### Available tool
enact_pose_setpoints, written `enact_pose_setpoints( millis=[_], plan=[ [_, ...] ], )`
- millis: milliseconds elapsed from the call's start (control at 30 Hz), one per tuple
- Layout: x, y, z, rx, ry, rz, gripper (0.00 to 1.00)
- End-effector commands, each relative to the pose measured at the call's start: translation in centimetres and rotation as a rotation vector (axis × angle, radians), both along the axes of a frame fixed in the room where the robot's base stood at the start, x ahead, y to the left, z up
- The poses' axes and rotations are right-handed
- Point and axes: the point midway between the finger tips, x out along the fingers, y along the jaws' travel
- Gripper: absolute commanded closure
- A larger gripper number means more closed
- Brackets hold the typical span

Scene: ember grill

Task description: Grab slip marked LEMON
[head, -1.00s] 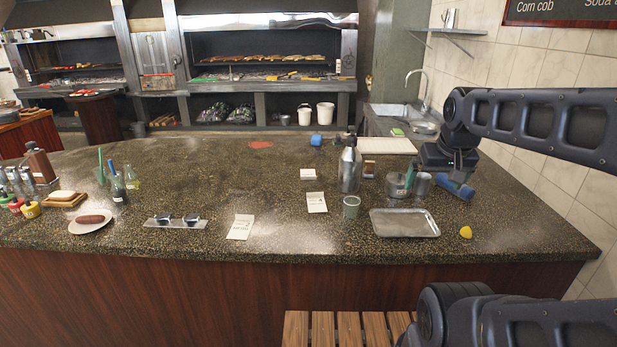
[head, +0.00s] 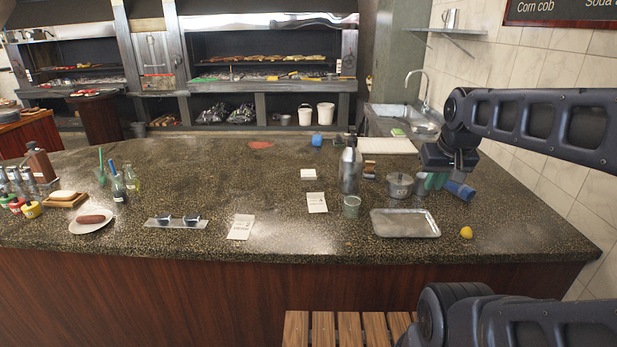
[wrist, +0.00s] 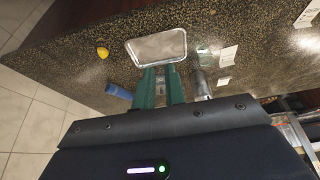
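Two white paper slips lie on the dark speckled counter (head: 280,180). One slip (head: 241,227) is near the front edge; the other slip (head: 317,202) is farther right, left of a small grey-green cup (head: 351,206). Both have print too small to read, so I cannot tell which says LEMON. In the wrist view one slip (wrist: 228,56) is right of the tray and another slip (wrist: 308,13) is at the top right.
A metal tray (head: 405,223) and a lemon (head: 466,232) are at the front right. A steel bottle (head: 349,171), a pot (head: 400,186) and a blue cylinder (head: 459,190) stand or lie near my gripper. A glass holder (head: 176,222) and a sausage plate (head: 91,222) are left.

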Motion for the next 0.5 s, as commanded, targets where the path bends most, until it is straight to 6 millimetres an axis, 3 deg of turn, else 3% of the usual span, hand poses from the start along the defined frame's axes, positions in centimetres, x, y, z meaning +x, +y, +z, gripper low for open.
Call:
enact_pose_setpoints(
  millis=[133, 267, 500],
  plan=[
    [0.4, 0.1, 0.2, -0.005, 0.003, 0.01, 0.88],
    [2.1, 0.3, 1.1, -0.029, 0.019, 0.054, 0.88],
    [7.9, 1.5, 3.3, -0.116, 0.067, 0.201, 0.88]
  ],
)
